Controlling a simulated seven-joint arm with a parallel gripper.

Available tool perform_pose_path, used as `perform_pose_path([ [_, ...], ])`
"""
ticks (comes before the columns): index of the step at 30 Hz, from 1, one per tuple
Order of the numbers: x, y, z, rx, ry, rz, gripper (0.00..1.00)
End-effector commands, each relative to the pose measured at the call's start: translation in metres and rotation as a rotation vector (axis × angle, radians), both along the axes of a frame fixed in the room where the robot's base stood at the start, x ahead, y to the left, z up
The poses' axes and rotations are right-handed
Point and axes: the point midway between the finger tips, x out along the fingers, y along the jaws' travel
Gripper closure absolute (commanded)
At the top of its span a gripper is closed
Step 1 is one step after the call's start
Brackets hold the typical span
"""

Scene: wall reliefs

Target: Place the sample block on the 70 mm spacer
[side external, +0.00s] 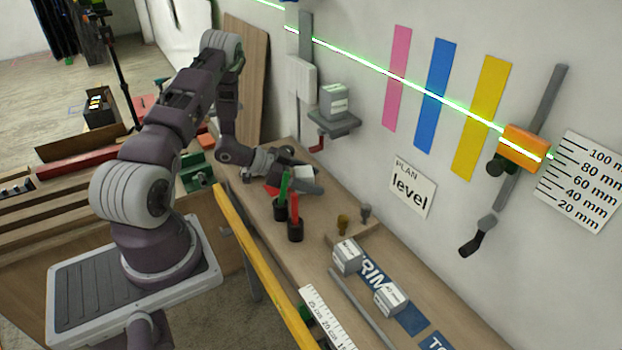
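My gripper (302,178) is low over the far part of the bench, behind the pen holders. A pale grey piece (307,173) shows at its end. I cannot tell whether this is a held block or part of the gripper, and the fingers are not clear. One pale labelled block (333,98) sits on a grey wall shelf (345,124). Two more pale labelled blocks, one nearer the pens (347,257) and one further right (390,298), stand on the bench. Their labels are too small to read, so I cannot tell which is the sample block or the 70 mm spacer.
Red and green pens in black holders (295,232) stand close in front of my gripper. A red handle (317,145) hangs under the shelf. An orange laser level (522,145) is on a wall rail beside a millimetre scale (588,180). A yellow bar (262,265) edges the bench.

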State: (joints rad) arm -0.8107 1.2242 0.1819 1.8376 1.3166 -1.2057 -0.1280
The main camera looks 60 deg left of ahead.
Motion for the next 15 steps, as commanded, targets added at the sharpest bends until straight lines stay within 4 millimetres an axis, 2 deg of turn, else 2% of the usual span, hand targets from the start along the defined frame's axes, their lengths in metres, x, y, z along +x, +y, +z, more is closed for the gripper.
perform_pose_path([
  [5,-0.006,0.003,0.006,0.001,0.000,0.002,0.33],
  [15,-0.076,0.032,0.048,0.001,0.000,0.004,0.33],
])
